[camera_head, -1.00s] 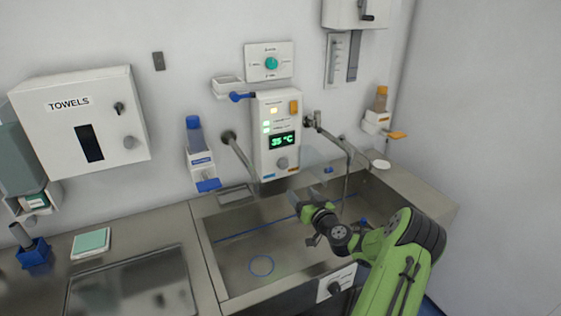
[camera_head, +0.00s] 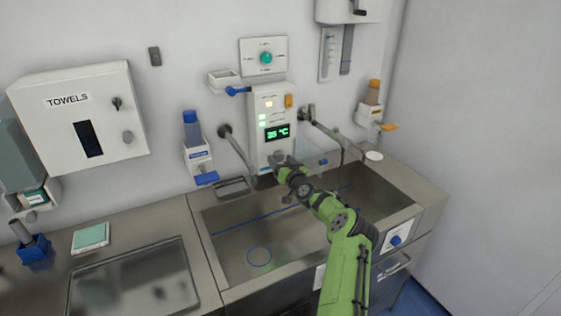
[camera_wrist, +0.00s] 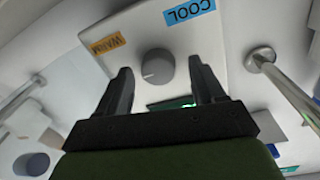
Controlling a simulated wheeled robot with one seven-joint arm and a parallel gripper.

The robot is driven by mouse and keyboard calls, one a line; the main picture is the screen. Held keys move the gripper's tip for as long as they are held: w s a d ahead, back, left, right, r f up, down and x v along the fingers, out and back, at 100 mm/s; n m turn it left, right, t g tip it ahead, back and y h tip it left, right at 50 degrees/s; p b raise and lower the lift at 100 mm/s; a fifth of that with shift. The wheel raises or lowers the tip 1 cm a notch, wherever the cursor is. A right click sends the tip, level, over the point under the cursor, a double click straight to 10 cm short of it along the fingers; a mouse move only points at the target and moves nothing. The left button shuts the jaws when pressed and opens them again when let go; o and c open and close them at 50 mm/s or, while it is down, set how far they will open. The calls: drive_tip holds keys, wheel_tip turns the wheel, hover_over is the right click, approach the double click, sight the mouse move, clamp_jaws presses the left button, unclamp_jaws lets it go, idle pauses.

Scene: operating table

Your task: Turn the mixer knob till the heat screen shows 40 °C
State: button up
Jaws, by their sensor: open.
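The white mixer panel (camera_head: 262,100) hangs on the wall above the sink. Its heat screen (camera_head: 277,133) reads 35 °C in green. The grey mixer knob (camera_wrist: 158,64) shows in the wrist view between a WARM label (camera_wrist: 107,45) and a COOL label (camera_wrist: 188,11), with a pale pointer line. In the head view the knob is mostly hidden by my gripper (camera_head: 279,160). My gripper also shows in the wrist view (camera_wrist: 160,78); its two dark fingers are apart, one on each side of the knob's line, and empty. I cannot tell whether they touch the knob.
Metal taps (camera_head: 235,146) (camera_head: 335,138) stick out on both sides of the panel. The steel sink (camera_head: 225,270) lies below. A dial plate (camera_head: 264,57) is above, and a blue-capped dispenser (camera_head: 196,145) hangs at left.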

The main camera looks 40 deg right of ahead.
drive_tip(key=shift+w+d, duration=0.1)
drive_tip(key=shift+w, duration=0.05)
drive_tip(key=c, duration=1.1)
drive_tip(key=shift+o, duration=0.2)
drive_tip(key=shift+m+b, duration=0.3)
drive_tip(key=shift+m, duration=0.1)
drive_tip(key=m+b, duration=0.1)
drive_tip(key=m, duration=0.1)
drive_tip(key=shift+m+b, duration=0.35)
drive_tip(key=shift+m, duration=0.05)
drive_tip(key=m+b, duration=0.1)
drive_tip(key=m, duration=0.2)
drive_tip(key=shift+r+m, duration=0.15)
drive_tip(key=shift+m, duration=0.15)
drive_tip(key=m, duration=0.3)
drive_tip(key=shift+y, duration=0.4)
drive_tip(key=shift+w+r+m+y, duration=0.1)
drive_tip(key=shift+m+y, duration=0.2)
drive_tip(key=shift+m, duration=1.6)
